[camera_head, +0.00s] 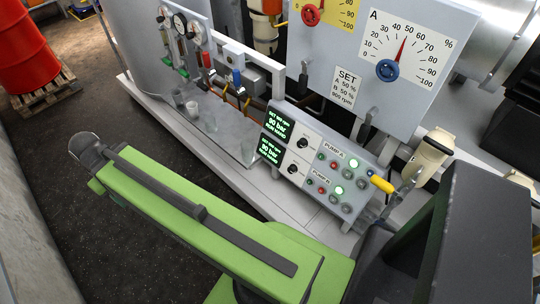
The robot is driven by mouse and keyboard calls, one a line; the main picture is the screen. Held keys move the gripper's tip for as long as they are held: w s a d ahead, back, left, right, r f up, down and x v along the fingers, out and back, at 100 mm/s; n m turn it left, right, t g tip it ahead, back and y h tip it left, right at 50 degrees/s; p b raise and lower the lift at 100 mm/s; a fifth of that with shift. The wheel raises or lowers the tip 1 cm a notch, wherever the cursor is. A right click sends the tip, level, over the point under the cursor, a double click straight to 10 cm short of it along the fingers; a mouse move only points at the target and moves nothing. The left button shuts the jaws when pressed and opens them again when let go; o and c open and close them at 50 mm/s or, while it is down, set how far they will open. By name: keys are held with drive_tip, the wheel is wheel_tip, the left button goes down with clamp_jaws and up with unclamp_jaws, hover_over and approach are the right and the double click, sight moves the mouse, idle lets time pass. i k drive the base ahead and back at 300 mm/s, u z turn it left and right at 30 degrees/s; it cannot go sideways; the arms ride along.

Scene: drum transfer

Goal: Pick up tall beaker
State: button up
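A clear, upright vessel that looks like the tall beaker (248,151) stands on the pale bench ledge, just left of the pump control box. It is transparent and its outline is faint. Smaller clear glass vessels (192,108) stand farther left on the same ledge. My green arm link crosses the foreground, below and in front of the ledge, with its dark rounded end at the left. I cannot make out my gripper's fingers in this view, and I see no beaker held.
The pump control box (318,158) with lit displays and buttons stands right of the beaker. Behind are a gauge board (405,60), pipes and valves (237,82). A yellow-tipped part (382,184) juts out at the right. A red drum (25,50) stands on a pallet far left.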

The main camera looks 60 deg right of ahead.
sight(248, 147)
drive_tip(key=u, duration=0.2)
drive_tip(key=i, duration=0.85)
drive_tip(key=z, duration=0.1)
